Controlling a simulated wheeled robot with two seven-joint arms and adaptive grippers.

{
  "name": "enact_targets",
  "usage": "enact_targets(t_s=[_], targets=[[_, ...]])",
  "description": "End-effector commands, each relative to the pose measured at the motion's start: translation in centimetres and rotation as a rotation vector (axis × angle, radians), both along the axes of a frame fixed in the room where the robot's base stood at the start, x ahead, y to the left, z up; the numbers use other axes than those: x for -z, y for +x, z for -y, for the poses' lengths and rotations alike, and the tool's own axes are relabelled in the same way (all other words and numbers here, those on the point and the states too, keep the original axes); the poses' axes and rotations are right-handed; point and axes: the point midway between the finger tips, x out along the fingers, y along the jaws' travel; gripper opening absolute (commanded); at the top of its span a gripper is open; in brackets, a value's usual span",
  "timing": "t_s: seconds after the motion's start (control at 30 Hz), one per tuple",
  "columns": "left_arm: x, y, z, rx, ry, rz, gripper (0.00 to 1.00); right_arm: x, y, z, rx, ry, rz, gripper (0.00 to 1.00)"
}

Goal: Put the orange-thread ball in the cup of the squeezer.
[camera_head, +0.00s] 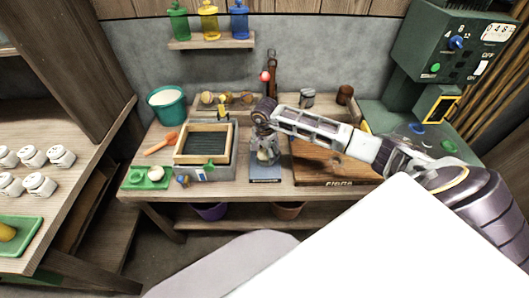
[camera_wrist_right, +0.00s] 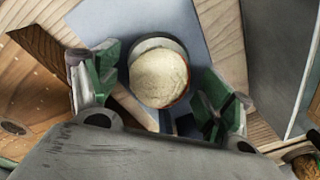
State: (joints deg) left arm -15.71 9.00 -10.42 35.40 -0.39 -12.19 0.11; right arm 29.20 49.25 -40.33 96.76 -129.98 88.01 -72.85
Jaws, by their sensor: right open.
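The squeezer (camera_head: 265,172) stands on the middle of the workbench, with a blue base and a lever topped by a red knob. My right gripper (camera_head: 264,135) is above it, pointing down and hiding its upper part. In the right wrist view, the gripper (camera_wrist_right: 160,95) is open, its green-padded fingers to either side of a pale cream ball (camera_wrist_right: 158,76). The ball sits within a round, light-rimmed cup (camera_wrist_right: 157,42), with a thin orange-brown edge at its lower right. Both fingers look apart from the ball. I cannot make out thread on it. My left gripper is not in view.
A green tray (camera_head: 133,182) with a pale round thing (camera_head: 156,174) lies at the bench's front left. A wooden-framed box (camera_head: 205,126) stands left of the squeezer, a wooden board (camera_head: 325,176) right of it. A green machine (camera_head: 440,50) stands at right.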

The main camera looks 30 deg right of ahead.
Motion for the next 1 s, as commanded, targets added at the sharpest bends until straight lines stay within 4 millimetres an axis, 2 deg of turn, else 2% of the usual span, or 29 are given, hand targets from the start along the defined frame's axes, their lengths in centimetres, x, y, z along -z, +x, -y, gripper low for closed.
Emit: enact_targets(t_s=[0.27,0.8,1.0], targets=[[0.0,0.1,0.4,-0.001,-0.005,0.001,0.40,-1.6,-0.1,0.0,0.000,-0.001,0.001,0.80],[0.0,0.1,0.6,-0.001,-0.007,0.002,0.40,-9.1,-0.7,-0.4,0.000,-0.001,0.003,0.80],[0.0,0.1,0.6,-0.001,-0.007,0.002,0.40,-11.2,-0.9,-0.6,0.000,0.000,0.002,0.80]])
